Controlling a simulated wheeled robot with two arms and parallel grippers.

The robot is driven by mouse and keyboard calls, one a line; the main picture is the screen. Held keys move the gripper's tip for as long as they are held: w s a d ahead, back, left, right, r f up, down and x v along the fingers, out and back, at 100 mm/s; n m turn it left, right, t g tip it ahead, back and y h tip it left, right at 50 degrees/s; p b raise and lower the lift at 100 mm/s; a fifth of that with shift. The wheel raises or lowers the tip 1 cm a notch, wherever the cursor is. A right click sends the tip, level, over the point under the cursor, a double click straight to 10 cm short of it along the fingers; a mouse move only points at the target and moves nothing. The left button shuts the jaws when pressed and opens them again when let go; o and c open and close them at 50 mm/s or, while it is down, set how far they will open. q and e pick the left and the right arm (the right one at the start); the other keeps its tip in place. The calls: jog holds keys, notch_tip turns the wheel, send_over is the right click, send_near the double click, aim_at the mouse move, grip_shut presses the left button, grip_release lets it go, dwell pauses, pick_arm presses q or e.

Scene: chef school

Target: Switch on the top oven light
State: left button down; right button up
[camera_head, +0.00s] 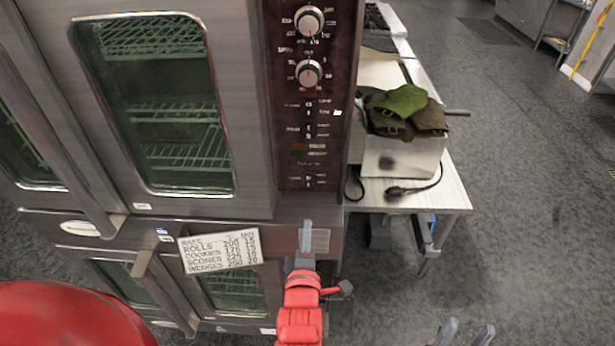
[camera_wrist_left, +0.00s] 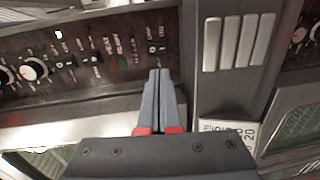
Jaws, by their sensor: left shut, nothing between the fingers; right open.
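The top oven (camera_head: 240,110) has a glass door and a dark control panel (camera_head: 290,215) on its right. The panel carries two round knobs, small switches and an indicator; it also shows in the left wrist view (camera_wrist_left: 75,70). The lowest switch (camera_head: 308,181) sits near the panel's bottom edge and appears in the left wrist view (camera_wrist_left: 157,48). I cannot read which switch is the light. My left gripper (camera_head: 306,225) is shut and empty, its tips (camera_wrist_left: 158,73) just below that switch; contact is not clear. My right gripper (camera_head: 467,332) is open and empty at the bottom edge.
A lower oven (camera_head: 235,285) stands beneath, with a white baking chart (camera_head: 220,250) between them. To the right, a table (camera_head: 455,190) holds a metal box (camera_head: 402,165) with green and brown cloths (camera_head: 402,104) and a black cable.

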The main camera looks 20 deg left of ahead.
pick_arm(q)
jog(key=shift+s+a+f, duration=0.1)
jog(key=shift+a+f, duration=0.05)
jog(key=shift+f, duration=0.2)
jog(key=b, duration=0.9)
send_near(308, 186)
jog(key=shift+f, duration=0.3)
jog(key=p+x, duration=0.1)
jog(key=x, duration=0.2)
jog(key=r+p+x, duration=0.1)
jog(key=p+x, duration=0.1)
jog(key=shift+w+a+r, duration=0.1)
jog(key=shift+w, duration=0.3)
jog(key=shift+w+a+f, duration=0.1)
jog(key=shift+w+f, duration=0.2)
jog(key=shift+w, duration=0.2)
